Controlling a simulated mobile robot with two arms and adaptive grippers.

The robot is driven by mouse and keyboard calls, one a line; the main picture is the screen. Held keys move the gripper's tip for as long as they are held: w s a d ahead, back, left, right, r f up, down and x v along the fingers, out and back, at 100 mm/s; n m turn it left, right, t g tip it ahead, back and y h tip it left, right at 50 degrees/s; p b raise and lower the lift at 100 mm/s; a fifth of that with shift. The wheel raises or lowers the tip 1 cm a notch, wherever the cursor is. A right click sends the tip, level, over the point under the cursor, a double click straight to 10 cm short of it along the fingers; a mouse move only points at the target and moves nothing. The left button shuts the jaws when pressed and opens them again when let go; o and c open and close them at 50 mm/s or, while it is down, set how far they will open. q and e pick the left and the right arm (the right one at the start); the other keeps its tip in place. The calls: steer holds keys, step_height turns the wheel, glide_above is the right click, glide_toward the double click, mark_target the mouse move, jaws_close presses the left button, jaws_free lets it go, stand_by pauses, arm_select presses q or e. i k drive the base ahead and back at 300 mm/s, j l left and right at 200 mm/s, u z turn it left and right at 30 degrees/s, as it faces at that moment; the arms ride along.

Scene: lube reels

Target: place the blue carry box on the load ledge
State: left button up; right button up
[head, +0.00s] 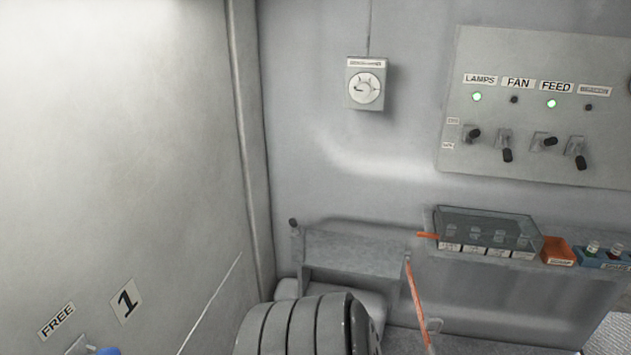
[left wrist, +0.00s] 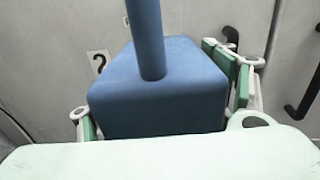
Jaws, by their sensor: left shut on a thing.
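A blue box with a round blue post (left wrist: 146,40) fills the middle of the left wrist view; I take it as the blue carry box (left wrist: 160,95). My left gripper (left wrist: 164,100) is shut on it, with green-padded fingers at its left and right sides. Its underside is hidden. In the head view only a small blue piece (head: 107,351) shows at the bottom left edge; I cannot tell if it is this box. A bare grey ledge (head: 352,245) stands against the back wall, but no label shows that it is the load ledge. My right gripper is not in view.
A wall shelf at right holds a clear-lidded case (head: 487,232), an orange box (head: 558,252) and a blue tray (head: 600,258) with small bottles. An orange rod (head: 416,300) slants down beside the grey ledge. A switch panel (head: 540,110) is above.

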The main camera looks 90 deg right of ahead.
mark_target(380, 254)
steer(key=k+l+z, duration=0.15)
steer(key=z, duration=0.3)
steer(key=l+z, duration=0.45)
steer(key=k+l+z, duration=0.1)
steer(key=l+z, duration=0.2)
steer(key=z, duration=0.15)
steer(key=l+z, duration=0.7)
steer(key=z, duration=0.2)
steer(key=i+l+z, duration=0.15)
steer(key=z, duration=0.3)
steer(key=i+l+z, duration=0.15)
steer(key=l+z, duration=0.3)
steer(key=i+l, duration=0.25)
steer(key=i, duration=0.2)
